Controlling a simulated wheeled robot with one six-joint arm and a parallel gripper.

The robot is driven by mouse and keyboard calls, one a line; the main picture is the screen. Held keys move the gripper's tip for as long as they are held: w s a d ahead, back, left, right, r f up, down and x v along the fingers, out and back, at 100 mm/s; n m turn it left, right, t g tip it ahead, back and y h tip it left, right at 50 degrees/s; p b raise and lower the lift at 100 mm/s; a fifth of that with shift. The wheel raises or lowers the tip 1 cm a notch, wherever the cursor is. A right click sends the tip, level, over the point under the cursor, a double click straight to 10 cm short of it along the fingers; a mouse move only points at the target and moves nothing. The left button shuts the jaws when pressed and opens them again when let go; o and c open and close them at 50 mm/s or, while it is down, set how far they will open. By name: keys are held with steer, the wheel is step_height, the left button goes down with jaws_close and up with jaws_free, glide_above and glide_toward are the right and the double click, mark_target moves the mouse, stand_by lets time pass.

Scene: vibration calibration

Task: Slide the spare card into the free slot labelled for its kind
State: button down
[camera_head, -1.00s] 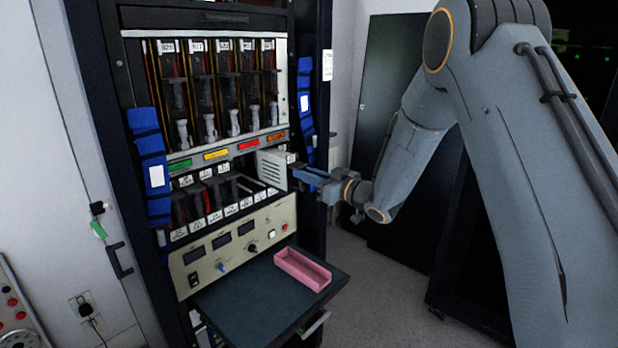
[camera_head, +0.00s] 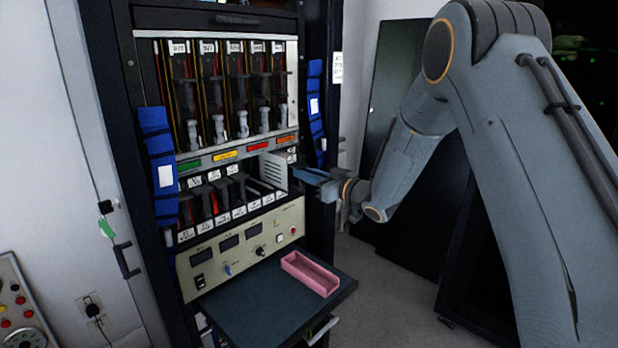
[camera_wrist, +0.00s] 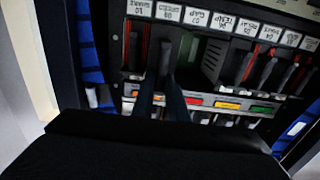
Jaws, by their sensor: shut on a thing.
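The spare card (camera_head: 276,170) is a pale upright panel with vents, at the right end of the lower card bay in the head view. It stands partly inside the bay, its outer part still showing. My gripper (camera_head: 306,175) is shut on its outer end, just right of the bay. In the wrist view, my gripper's fingers (camera_wrist: 163,98) reach a dark handle, and the vented card (camera_wrist: 210,62) shows beside it. The row of white slot labels (camera_wrist: 196,16) appears upside down there. Which label lines up with the card I cannot tell; its inner edge is hidden.
Other cards (camera_head: 212,200) fill the left of the lower bay. A row of cards (camera_head: 225,95) stands above, over coloured tags (camera_head: 225,154). Blue cable bundles (camera_head: 158,150) flank the bays. A pink tray (camera_head: 310,275) lies on the pull-out shelf (camera_head: 250,305) below.

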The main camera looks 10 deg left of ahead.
mark_target(291, 171)
steer(key=shift+b+x, duration=0.65)
steer(key=shift+x, duration=1.05)
steer(key=shift+b+x, duration=0.45)
steer(key=shift+x, duration=0.5)
steer(key=shift+w+a+b, duration=0.3)
steer(key=shift+w+a, duration=0.05)
steer(key=shift+a, duration=0.15)
stand_by(0.4)
steer(key=c, duration=1.7)
jaws_free()
steer(key=shift+a, duration=0.1)
steer(key=shift+o, duration=0.2)
steer(key=shift+f, duration=0.1)
steer(key=shift+f+b, duration=0.35)
steer(key=shift+f, duration=0.2)
steer(key=shift+s+d, duration=0.1)
steer(key=shift+d, duration=0.15)
steer(key=shift+p+v, duration=0.85)
steer(key=shift+v, duration=1.5)
